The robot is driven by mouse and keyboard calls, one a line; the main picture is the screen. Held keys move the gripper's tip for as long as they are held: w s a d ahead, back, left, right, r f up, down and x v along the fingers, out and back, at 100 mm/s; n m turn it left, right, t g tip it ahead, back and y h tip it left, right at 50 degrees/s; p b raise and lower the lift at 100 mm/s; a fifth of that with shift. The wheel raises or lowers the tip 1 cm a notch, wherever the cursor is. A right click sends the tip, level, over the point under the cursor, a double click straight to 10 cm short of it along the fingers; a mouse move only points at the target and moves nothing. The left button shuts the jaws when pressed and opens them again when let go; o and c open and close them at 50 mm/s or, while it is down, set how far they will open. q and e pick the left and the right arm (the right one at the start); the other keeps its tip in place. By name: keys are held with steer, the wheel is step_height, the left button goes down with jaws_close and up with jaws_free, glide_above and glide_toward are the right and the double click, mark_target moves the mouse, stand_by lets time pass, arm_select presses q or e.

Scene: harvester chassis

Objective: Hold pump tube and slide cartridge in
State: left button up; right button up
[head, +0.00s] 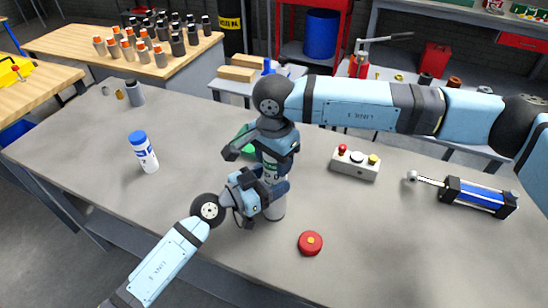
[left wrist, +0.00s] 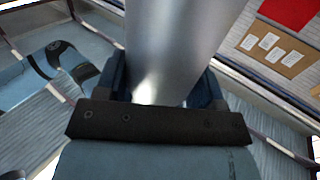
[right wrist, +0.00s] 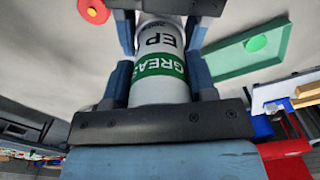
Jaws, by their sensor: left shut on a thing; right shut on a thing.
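A silver pump tube (head: 274,212) stands upright near the middle of the grey table. My left gripper (head: 272,190) is shut around it, and the bare metal tube (left wrist: 182,45) fills the middle of the left wrist view. My right gripper (head: 274,148) is directly above, shut on a white grease cartridge with a green band (right wrist: 160,70). In the head view the cartridge (head: 269,163) looks upright and roughly in line with the tube. My grippers hide the tube's mouth, so I cannot tell whether the cartridge's lower end is inside it.
A red round cap (head: 310,243) lies in front of the tube. A green tray (right wrist: 235,52) is behind the grippers. A blue-capped bottle (head: 143,152) stands left. A button box (head: 355,163) and a blue cylinder (head: 478,198) lie right. The table's left part is mostly clear.

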steer(key=shift+f, duration=0.9)
stand_by(1.5)
arm_select(q)
steer(key=shift+s+d+r, duration=0.1)
arm_select(e)
steer(key=shift+s+d+f, duration=0.1)
steer(key=shift+f, duration=0.35)
steer(key=o, duration=1.1)
steer(key=shift+o, duration=0.2)
steer(key=shift+f, duration=0.1)
arm_select(q)
steer(key=shift+w+a+r, duration=0.15)
steer(key=shift+w+a, duration=0.05)
arm_select(e)
steer(key=shift+d, duration=0.1)
arm_select(q)
steer(key=shift+d, duration=0.1)
arm_select(e)
steer(key=r, duration=0.9)
steer(key=shift+a, duration=0.25)
